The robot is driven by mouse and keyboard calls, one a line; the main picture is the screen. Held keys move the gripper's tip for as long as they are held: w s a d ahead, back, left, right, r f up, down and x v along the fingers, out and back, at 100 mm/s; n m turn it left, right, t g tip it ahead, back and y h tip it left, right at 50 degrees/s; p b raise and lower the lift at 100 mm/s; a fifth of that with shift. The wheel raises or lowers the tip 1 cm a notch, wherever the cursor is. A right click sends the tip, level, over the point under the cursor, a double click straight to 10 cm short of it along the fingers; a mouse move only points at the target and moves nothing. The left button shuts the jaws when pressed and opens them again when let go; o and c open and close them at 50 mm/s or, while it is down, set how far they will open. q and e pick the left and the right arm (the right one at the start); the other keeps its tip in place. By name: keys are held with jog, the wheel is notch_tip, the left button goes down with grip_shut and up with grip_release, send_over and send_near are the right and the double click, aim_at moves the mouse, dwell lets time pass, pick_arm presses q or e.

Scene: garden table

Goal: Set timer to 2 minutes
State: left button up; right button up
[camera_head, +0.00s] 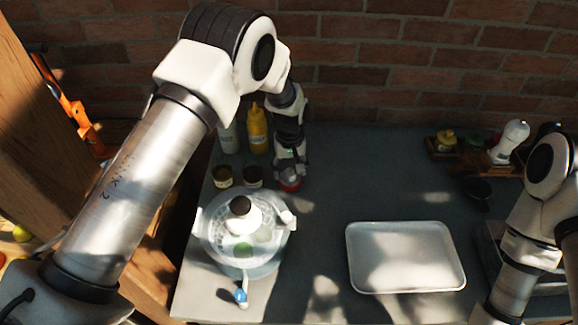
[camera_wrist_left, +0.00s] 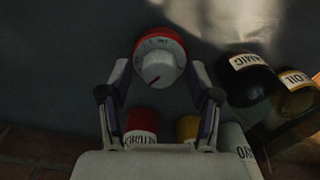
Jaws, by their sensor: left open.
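The timer (camera_wrist_left: 158,58) has a red rim and a white round dial with a red mark; it lies on the table. In the head view only its red edge (camera_head: 289,185) shows below my left gripper (camera_head: 289,168). In the left wrist view my left gripper (camera_wrist_left: 160,85) is open, its fingers apart on either side of the dial's lower part. I cannot tell whether they touch it. My right arm (camera_head: 530,235) stands at the right; its gripper is out of view.
A yellow bottle (camera_head: 257,130), a white bottle (camera_head: 228,138) and two dark-lidded jars (camera_head: 222,176) (camera_head: 252,176) stand left of the gripper. A red bottle (camera_wrist_left: 141,127) shows in the wrist view. A clear salad spinner (camera_head: 215,225) is nearer; a white tray (camera_head: 405,257) lies right. Mid-table is clear.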

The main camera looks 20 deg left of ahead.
aim_at(290, 172)
pick_arm(q)
jog(key=shift+f, duration=0.1)
jog(key=c, duration=1.1)
jog(key=shift+m, duration=0.6)
jog(key=shift+c, duration=0.2)
jog(key=o, duration=1.1)
jog(key=shift+o, duration=0.2)
notch_tip(290, 172, up, 12)
